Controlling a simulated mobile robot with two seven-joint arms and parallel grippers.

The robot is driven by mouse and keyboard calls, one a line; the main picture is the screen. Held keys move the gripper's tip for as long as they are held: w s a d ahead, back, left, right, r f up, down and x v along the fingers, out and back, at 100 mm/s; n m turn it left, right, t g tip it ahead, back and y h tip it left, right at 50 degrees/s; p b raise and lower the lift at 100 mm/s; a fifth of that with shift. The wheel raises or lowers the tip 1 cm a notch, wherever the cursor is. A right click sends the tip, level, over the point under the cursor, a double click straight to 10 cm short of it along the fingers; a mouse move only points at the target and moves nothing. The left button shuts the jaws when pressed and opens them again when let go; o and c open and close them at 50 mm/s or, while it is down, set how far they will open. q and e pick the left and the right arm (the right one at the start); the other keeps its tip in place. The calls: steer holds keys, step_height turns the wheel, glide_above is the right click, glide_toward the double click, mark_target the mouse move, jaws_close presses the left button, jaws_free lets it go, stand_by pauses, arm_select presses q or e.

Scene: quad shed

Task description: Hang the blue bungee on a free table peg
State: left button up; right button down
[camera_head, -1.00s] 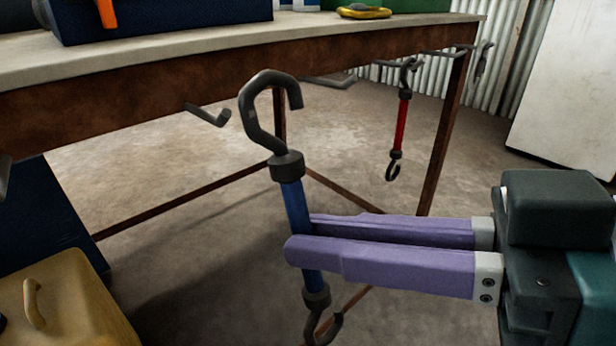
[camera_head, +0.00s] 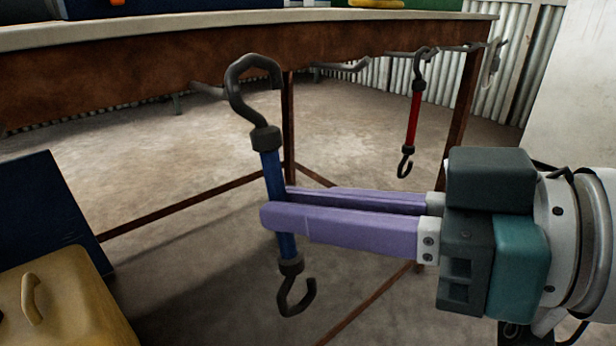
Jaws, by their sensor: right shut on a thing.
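The blue bungee (camera_head: 270,171) hangs upright in my right gripper (camera_head: 275,207), whose purple fingers are shut on its blue shaft. Its dark upper hook (camera_head: 243,84) is in front of the table's brown front apron. Its lower hook (camera_head: 297,297) hangs free below the fingers. A table peg (camera_head: 205,90) shows just left of the upper hook, partly hidden by it. Another peg (camera_head: 345,66) to the right looks bare. A red bungee (camera_head: 413,119) hangs from a peg farther right. The table (camera_head: 130,72) spans the top. My left gripper is not in view.
A yellow case with a handle (camera_head: 75,300) and a dark blue panel (camera_head: 45,205) stand at lower left. Table legs (camera_head: 289,130) and low cross-bars are behind the bungee. A white panel (camera_head: 580,90) stands at the right. The floor under the table is mostly clear.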

steer(key=shift+w+a+f+b, duration=0.15)
steer(key=shift+w+a+b, duration=0.1)
steer(key=shift+w+a, duration=0.35)
steer(key=shift+w+a+f+b, duration=0.1)
steer(key=shift+w+a+b, duration=0.25)
steer(key=shift+w, duration=0.4)
steer(key=shift+w+a+f+b, duration=0.35)
steer(key=shift+w+f+b, duration=0.1)
steer(key=shift+f+b, duration=0.25)
steer(key=shift+r, duration=0.1)
steer(key=c, duration=0.8)
jaws_free()
